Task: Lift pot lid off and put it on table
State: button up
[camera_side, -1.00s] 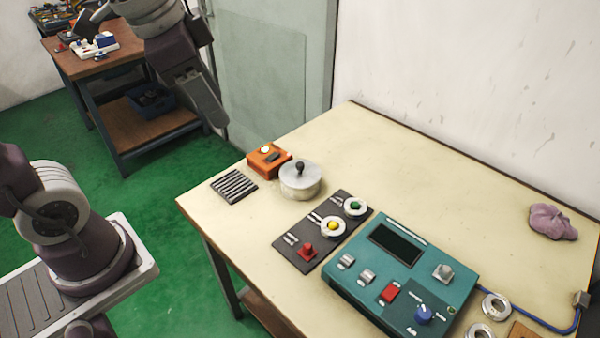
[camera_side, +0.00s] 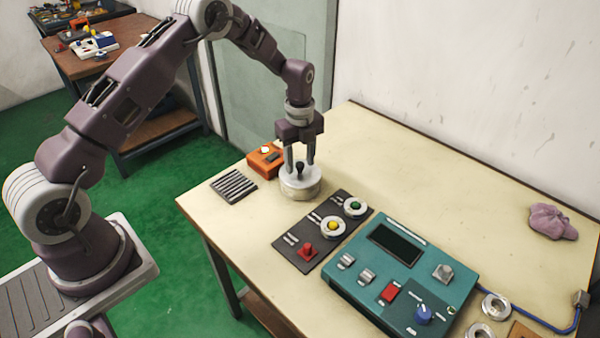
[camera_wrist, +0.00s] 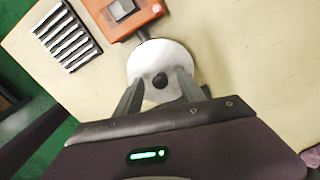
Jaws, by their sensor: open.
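The pot (camera_side: 301,191) is a short metal pot on the table near its left end. Its pale round lid (camera_side: 288,179) sits on top, with a dark knob (camera_side: 300,168) at the centre. My gripper (camera_side: 301,164) points down over the lid, its two fingers open on either side of the knob. In the wrist view the lid (camera_wrist: 150,57) is pale and round, and the dark knob (camera_wrist: 160,81) shows between the spread fingertips. I cannot tell whether the fingertips touch the lid.
An orange box (camera_side: 262,162) stands close behind the pot, and a dark slatted rack (camera_side: 234,186) lies to its left. A dark panel (camera_side: 295,248) with buttons and a teal console (camera_side: 345,290) lie to the front right. The table (camera_side: 430,185) is clear towards the back right.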

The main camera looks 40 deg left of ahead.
aim_at(299, 163)
jog(key=shift+f, duration=0.55)
grip_shut()
notch_tip(299, 163, up, 9)
jog(key=shift+s+r, duration=0.1)
jog(key=shift+s, duration=0.05)
jog(key=s+f, duration=0.3)
jog(key=s, duration=0.1)
jog(key=s+f, duration=0.3)
jog(key=s, duration=0.2)
jog(key=s+f, duration=0.3)
jog(key=s, duration=0.2)
jog(key=shift+f, duration=0.8)
